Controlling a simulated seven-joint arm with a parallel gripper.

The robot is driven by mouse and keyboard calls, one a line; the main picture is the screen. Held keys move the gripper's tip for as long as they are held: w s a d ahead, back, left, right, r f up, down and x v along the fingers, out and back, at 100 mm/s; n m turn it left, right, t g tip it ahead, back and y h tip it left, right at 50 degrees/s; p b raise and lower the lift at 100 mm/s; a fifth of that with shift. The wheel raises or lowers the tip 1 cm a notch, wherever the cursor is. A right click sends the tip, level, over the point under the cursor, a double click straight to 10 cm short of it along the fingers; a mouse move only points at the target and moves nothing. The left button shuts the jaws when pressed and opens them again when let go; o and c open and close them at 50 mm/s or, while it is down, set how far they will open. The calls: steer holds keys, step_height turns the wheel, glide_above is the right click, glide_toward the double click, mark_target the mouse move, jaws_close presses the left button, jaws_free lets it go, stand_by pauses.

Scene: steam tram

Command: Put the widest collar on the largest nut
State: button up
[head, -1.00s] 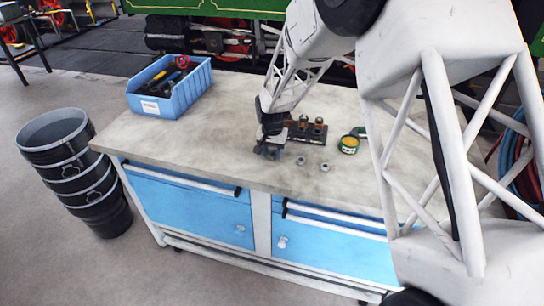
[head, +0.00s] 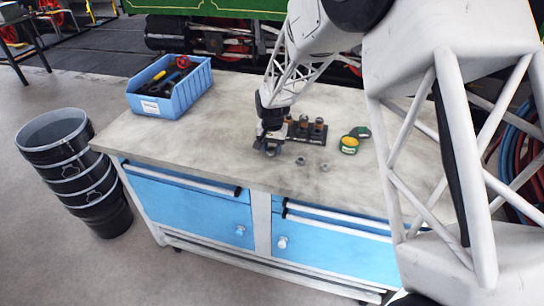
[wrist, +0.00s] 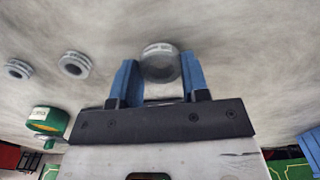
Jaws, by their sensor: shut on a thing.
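My gripper (head: 270,147) is low over the workbench, just in front of a dark stand. In the wrist view its two blue fingers (wrist: 158,82) are shut on a grey round collar (wrist: 160,65), held at the fingertips. Two more grey collars lie loose on the bench, one nearer (head: 301,161) and one further right (head: 325,168). They also show at the left of the wrist view, one closer to the gripper (wrist: 75,65) and one further off (wrist: 17,68). The dark stand (head: 318,140) bears several upright brownish posts; its left part is hidden by my gripper. I cannot make out any nuts.
A green and yellow tape measure (head: 348,144) lies right of the stand. A blue bin (head: 172,105) with tools stands at the back left of the grey benchtop (head: 190,148). The middle left of the benchtop is clear. Black buckets (head: 75,170) stand on the floor at left.

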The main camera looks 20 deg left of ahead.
steer(key=shift+r, duration=0.1)
stand_by(0.3)
steer(key=shift+r, duration=2.4)
steer(key=shift+w, duration=0.1)
steer(key=w+d+r, duration=0.2)
steer(key=w+d, duration=1.1)
steer(key=w, duration=0.1)
steer(key=shift+d, duration=0.4)
steer(key=shift+f, duration=0.15)
steer(key=shift+f, duration=1.5)
steer(key=shift+f, duration=0.7)
stand_by(0.9)
